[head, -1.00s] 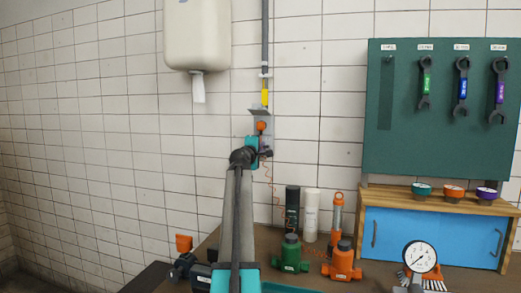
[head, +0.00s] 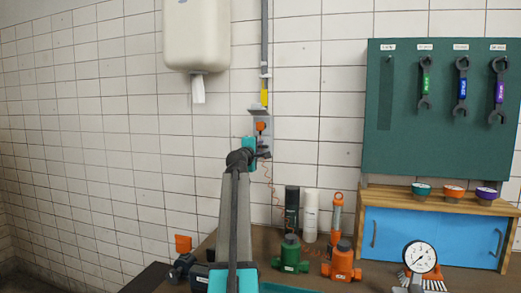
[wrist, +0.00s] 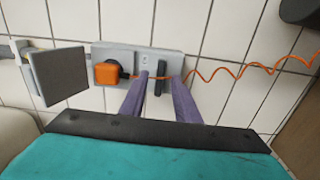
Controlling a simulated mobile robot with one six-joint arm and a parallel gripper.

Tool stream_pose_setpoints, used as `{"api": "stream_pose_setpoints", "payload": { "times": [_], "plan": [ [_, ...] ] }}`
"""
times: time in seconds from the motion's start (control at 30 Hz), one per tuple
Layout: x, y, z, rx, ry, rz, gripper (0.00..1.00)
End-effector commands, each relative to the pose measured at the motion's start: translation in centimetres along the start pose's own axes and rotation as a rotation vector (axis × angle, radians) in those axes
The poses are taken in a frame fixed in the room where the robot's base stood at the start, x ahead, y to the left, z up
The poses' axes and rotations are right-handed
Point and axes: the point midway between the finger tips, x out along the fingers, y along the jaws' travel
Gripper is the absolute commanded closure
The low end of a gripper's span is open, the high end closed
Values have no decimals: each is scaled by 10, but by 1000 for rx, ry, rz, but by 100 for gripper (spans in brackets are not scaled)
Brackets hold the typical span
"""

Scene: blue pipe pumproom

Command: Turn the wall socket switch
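The grey wall socket plate (wrist: 110,55) carries an orange plug (wrist: 107,73) on its left, in the wrist view. A small dark switch lever (wrist: 160,78) stands upright on the plate's right half. My gripper (wrist: 160,80) is open, with one finger on each side of the lever in the picture. I cannot tell whether either finger touches it. In the head view the socket plate (head: 262,123) is on the tiled wall below the conduit, and my gripper (head: 264,154) is at its lower part. The lever is not clear there.
A dark flap (wrist: 72,77) sticks out left of the plate. A coiled orange cord (wrist: 230,72) runs right. A towel dispenser (head: 197,35) hangs above left. Below, the bench holds a green pump (head: 290,256), an orange pump (head: 342,262) and a gauge (head: 420,257).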

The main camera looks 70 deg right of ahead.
Motion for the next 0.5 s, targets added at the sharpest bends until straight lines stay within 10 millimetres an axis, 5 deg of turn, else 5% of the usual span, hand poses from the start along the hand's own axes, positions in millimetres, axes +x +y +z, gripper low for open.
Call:
{"api": "stream_pose_setpoints", "payload": {
  "times": [0.5],
  "plan": [
    [-60, 0, 1, 0, 1, 3, 71]
  ]
}}
